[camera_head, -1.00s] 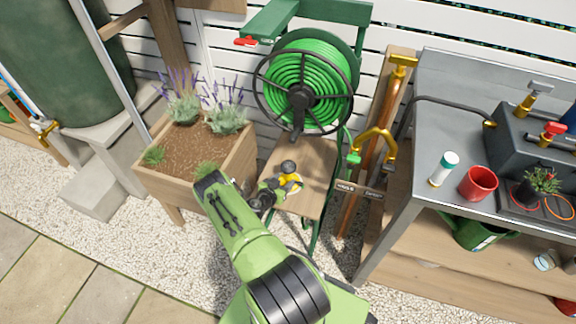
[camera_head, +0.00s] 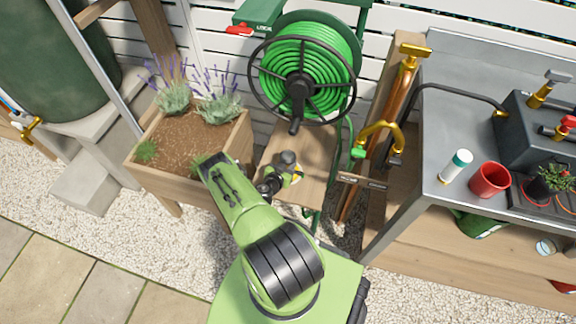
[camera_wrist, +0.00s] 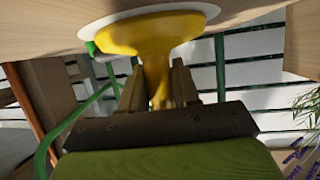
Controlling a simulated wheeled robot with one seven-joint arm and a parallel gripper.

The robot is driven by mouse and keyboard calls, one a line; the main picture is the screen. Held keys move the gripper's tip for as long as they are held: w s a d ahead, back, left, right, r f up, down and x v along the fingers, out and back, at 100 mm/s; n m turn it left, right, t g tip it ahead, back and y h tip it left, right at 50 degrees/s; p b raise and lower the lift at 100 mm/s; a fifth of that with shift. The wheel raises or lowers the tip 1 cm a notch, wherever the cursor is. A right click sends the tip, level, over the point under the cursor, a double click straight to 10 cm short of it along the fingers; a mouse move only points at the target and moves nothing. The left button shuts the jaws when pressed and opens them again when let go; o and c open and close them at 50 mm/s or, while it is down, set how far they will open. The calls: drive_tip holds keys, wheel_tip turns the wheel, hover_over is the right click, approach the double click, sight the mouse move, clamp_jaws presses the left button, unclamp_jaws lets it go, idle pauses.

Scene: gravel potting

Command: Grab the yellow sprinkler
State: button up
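The yellow sprinkler (camera_wrist: 150,35) shows large in the wrist view, with a broad yellow part on a white disc and a narrower stem between my fingers. The disc is at the wooden shelf of the hose reel stand; I cannot tell whether it rests there. My gripper (camera_wrist: 158,75) has one finger on each side of the stem, very close to it. Whether both fingers press on it is unclear. In the head view my gripper (camera_head: 287,165) is over the wooden shelf (camera_head: 312,150) and hides most of the sprinkler; only a bit of yellow shows.
The green hose reel (camera_head: 303,80) stands just behind the shelf. A wooden planter (camera_head: 205,150) with lavender is close on the left. A post with a brass tap (camera_head: 378,138) is on the right, beside a grey bench (camera_head: 455,110) holding a red cup (camera_head: 489,180).

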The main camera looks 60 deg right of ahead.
clamp_jaws()
drive_tip(key=shift+r, duration=0.1)
